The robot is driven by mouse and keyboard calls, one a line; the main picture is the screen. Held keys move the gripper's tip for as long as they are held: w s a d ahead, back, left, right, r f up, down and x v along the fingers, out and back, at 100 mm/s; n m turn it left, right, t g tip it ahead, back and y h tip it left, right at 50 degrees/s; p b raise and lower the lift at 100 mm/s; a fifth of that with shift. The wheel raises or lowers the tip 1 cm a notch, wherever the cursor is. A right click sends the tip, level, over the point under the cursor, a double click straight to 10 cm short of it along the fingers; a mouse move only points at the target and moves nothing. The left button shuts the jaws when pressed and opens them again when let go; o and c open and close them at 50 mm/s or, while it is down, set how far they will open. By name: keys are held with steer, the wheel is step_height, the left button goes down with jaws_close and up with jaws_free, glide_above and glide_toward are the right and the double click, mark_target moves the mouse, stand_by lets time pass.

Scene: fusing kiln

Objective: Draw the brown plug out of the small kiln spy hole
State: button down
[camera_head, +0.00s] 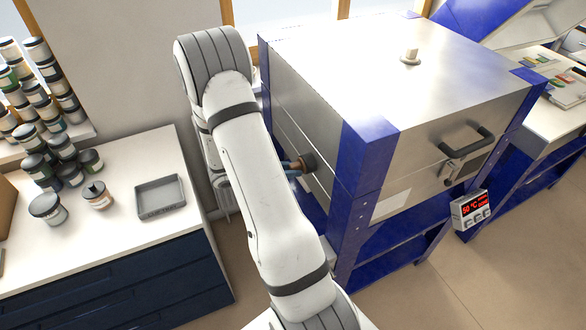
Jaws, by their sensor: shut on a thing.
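The kiln (400,70) is a metal box with blue corner posts, right of my arm. The brown plug (308,162) shows at the kiln's left side wall, partly behind my arm. My gripper (296,166) is at the plug, mostly hidden by my white forearm, and is shut on it. The spy hole itself is hidden, so I cannot tell how far the plug sits in it.
A white-topped cabinet (100,240) stands at left with a grey tray (161,197) and several paint jars (48,208). A controller with a red display (470,208) is at the kiln's front right. Floor shows between cabinet and kiln.

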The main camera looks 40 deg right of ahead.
steer(key=shift+s, duration=0.15)
steer(key=shift+w+a, duration=0.2)
steer(key=shift+a, duration=0.1)
stand_by(0.4)
steer(key=shift+w+a+p, duration=0.1)
steer(key=shift+a+p, duration=0.2)
steer(key=shift+p, duration=0.05)
stand_by(0.5)
steer(key=shift+w+a+p, duration=0.2)
steer(key=shift+a+p, duration=0.1)
steer(key=shift+a, duration=0.6)
steer(key=shift+w+a+p, duration=0.2)
steer(key=shift+a+p, duration=0.05)
steer(key=shift+a, duration=0.6)
steer(key=shift+r, duration=0.1)
step_height(320, 180, up, 6)
steer(key=p, duration=0.6)
steer(key=shift+a+r, duration=0.2)
steer(key=shift+a, duration=0.25)
steer(key=shift+w, duration=0.25)
